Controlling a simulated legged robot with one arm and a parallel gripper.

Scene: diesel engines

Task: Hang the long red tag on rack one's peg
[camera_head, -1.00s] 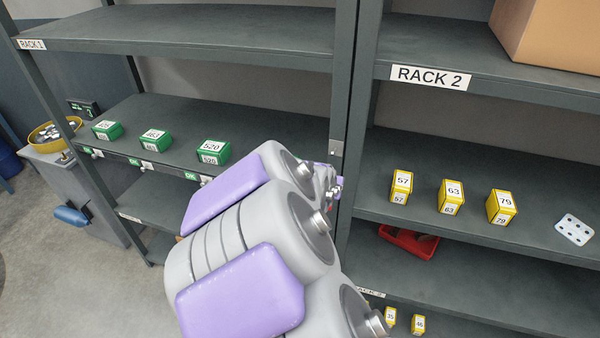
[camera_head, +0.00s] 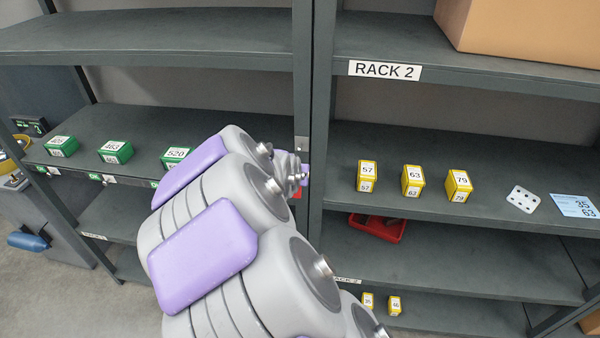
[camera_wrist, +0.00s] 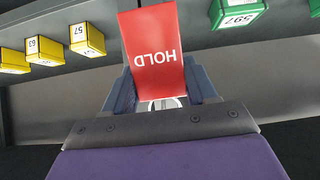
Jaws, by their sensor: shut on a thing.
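The red tag (camera_wrist: 155,50) is held in my gripper (camera_wrist: 160,88) in the wrist view. It bears the word HOLD, upside down in this picture. The blue-grey fingers stand at both sides of its lower part, and a pale ring shows between them. In the head view my arm hides most of my gripper, and only a small red patch (camera_head: 297,191) shows beside the post between the racks. Rack one (camera_head: 150,45) is the left rack. I cannot make out its peg in either view.
Green boxes (camera_head: 115,152) stand on the left rack's middle shelf. Rack 2 (camera_head: 430,205) holds yellow boxes (camera_head: 412,180), a white dotted plate (camera_head: 522,199) and a blue card (camera_head: 575,206). A red bin (camera_head: 378,227) sits lower. A metal post (camera_head: 310,90) divides the racks.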

